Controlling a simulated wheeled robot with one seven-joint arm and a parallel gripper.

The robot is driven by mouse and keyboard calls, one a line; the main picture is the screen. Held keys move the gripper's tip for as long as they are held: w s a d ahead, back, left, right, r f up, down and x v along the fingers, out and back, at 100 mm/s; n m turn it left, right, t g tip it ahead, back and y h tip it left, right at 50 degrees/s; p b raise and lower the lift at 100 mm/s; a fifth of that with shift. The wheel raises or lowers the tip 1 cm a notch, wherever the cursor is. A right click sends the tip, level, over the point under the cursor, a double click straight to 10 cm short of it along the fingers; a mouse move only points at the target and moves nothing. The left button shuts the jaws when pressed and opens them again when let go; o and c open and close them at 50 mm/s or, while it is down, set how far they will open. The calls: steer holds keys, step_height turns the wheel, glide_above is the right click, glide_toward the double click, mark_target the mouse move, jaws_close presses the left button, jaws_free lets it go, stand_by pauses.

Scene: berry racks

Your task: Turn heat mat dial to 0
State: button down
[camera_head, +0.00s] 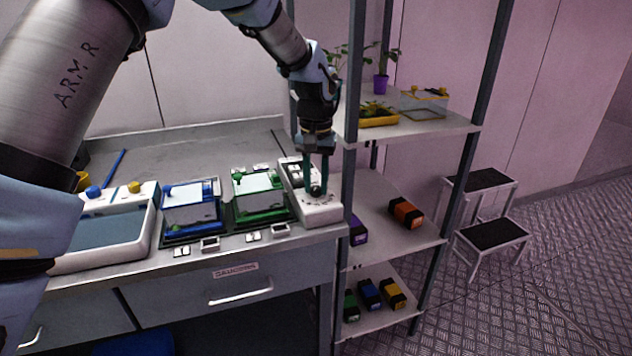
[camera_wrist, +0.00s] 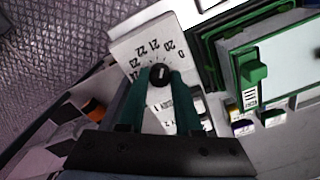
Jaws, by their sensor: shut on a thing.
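The heat mat dial (camera_wrist: 160,74) is a dark round knob with a light pointer line, on a white control box (camera_wrist: 124,50). Printed numbers such as 20, 21 and 22 ring it, with a 0 near its right side in the wrist view. My gripper (camera_wrist: 160,82) points down at the box and its two green fingers are shut on the dial. In the head view my gripper (camera_head: 318,187) stands over the white box (camera_head: 322,212) at the right end of the bench. The fingers hide part of the dial, and the exact pointer reading is too small to tell.
A green-framed tray (camera_head: 262,209) sits just left of the box, with a blue-framed tray (camera_head: 190,226) beyond it. A white basin unit (camera_head: 146,222) stands further left. A metal shelf rack (camera_head: 400,240) with plants and coloured blocks stands close on the right.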

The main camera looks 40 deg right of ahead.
mark_target(316, 187)
steer(key=m, duration=0.3)
steer(key=shift+m, duration=0.3)
steer(key=shift+m+p, duration=0.4)
steer(key=shift+m, duration=1.3)
steer(key=c, duration=0.6)
jaws_free()
step_height(316, 187, up, 11)
steer(key=b, duration=0.2)
steer(key=shift+f, duration=0.1)
